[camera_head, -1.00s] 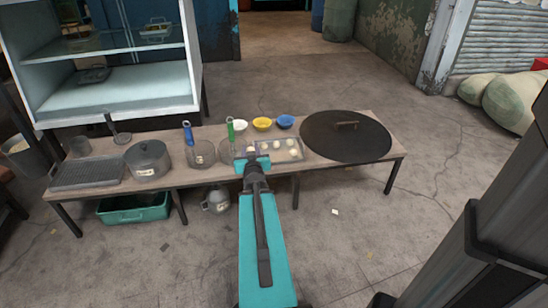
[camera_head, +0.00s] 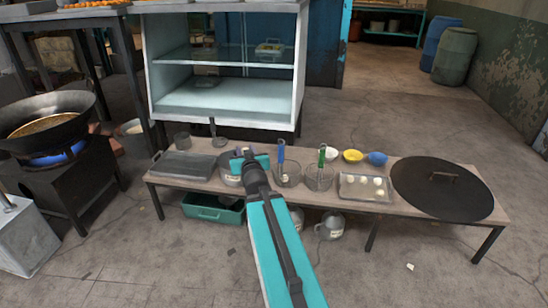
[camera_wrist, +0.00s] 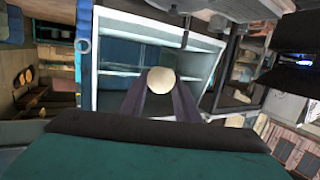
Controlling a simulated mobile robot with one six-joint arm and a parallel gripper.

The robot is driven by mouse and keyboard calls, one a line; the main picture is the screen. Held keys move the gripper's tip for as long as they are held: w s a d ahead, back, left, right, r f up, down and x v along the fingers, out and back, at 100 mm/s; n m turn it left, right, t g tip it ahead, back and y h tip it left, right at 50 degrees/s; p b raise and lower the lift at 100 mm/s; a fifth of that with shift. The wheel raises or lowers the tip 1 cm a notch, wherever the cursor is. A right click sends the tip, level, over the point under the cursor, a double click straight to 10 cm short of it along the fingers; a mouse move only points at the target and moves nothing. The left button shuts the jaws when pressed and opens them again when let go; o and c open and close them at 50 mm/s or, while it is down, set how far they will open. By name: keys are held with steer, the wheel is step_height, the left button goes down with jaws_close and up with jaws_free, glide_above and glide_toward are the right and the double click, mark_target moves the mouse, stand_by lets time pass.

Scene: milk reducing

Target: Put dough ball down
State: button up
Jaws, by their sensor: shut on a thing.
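A pale round dough ball (camera_wrist: 160,79) is held between the two fingertips of my gripper (camera_wrist: 161,90) in the wrist view. A shallow tray (camera_head: 349,195) with several dough balls lies on the table to the right of my gripper. A wide dark wok (camera_head: 82,104) of brownish oil sits over a blue flame at the far left.
The low table (camera_head: 333,205) also bears a grey rectangular pan (camera_head: 185,166), wire strainers (camera_head: 288,175), small bowls (camera_head: 352,156) and a big round lid (camera_head: 442,195). A glass-shelved cabinet (camera_head: 225,95) stands behind. Floor is open in front of the table and between table and stove.

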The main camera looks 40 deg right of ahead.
steer(key=w+a+r+n+y, duration=0.1)
steer(key=a+r, duration=0.3)
steer(key=a, duration=0.7)
steer(key=w+a+r+n+t+y, duration=0.1)
steer(key=w+a+r+y, duration=0.3)
steer(key=a, duration=0.8)
steer(key=w+a+r+n+y, duration=0.2)
steer(key=a+r+n, duration=0.1)
steer(key=a, duration=0.9)
steer(key=shift+w+r+t, duration=0.35)
steer(key=shift+r+t, duration=0.05)
steer(key=shift+r, duration=0.1)
